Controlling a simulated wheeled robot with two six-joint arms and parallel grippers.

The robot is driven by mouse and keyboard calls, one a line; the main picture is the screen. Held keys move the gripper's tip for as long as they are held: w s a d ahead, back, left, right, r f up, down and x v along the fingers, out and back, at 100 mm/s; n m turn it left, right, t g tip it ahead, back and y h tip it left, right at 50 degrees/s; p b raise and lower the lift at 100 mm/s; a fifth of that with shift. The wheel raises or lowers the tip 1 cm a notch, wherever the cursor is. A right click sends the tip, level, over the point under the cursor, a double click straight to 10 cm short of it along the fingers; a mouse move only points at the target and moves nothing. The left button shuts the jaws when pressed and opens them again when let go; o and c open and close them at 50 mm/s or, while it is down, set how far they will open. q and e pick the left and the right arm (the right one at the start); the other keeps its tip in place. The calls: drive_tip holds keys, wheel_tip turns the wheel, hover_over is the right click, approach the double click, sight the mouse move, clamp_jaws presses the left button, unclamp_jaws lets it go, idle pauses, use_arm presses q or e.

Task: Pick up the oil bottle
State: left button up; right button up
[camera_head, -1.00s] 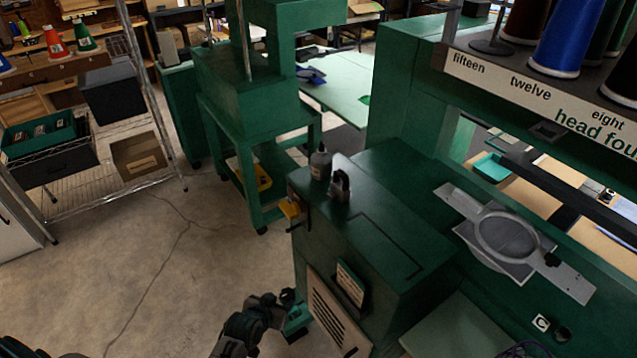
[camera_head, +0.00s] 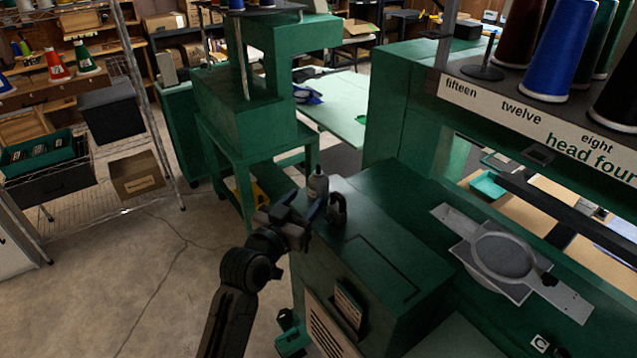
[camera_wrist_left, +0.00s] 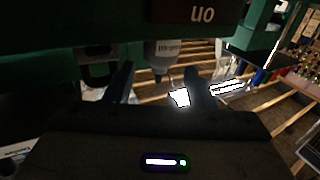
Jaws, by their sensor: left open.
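The oil bottle (camera_head: 318,184), grey with a dark top, stands upright on the top of the green machine cabinet (camera_head: 385,225), near its back left corner. My left gripper (camera_head: 308,203) is open at the cabinet's left edge, its blue fingers close to the bottle on the near side. In the left wrist view the bottle (camera_wrist_left: 163,56) shows ahead, between the lines of the two open fingers (camera_wrist_left: 159,85). I cannot tell whether a finger touches it. My right gripper is in neither view.
A black, loop-topped object (camera_head: 337,209) stands just right of the bottle. A grey hoop frame (camera_head: 503,255) lies on the machine to the right. A green stand (camera_head: 245,120) is behind, and a wire shelf (camera_head: 95,160) at left. Open floor (camera_head: 130,270) lies between.

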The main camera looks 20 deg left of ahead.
sight(313, 187)
use_arm(q)
drive_tip(key=w+p, duration=0.1)
drive_tip(key=w, duration=0.2)
drive_tip(key=w+p, duration=0.1)
drive_tip(key=w, duration=0.1)
drive_tip(key=shift+d+r+p, duration=0.3)
drive_tip(key=shift+d+r, duration=0.05)
drive_tip(key=shift+r, duration=0.05)
drive_tip(key=shift+w+d+f, duration=0.1)
drive_tip(key=shift+w+f, duration=0.05)
drive_tip(key=shift+w, duration=0.15)
drive_tip(key=shift+s, duration=0.1)
drive_tip(key=shift+c, duration=0.4)
drive_tip(key=c, duration=0.6)
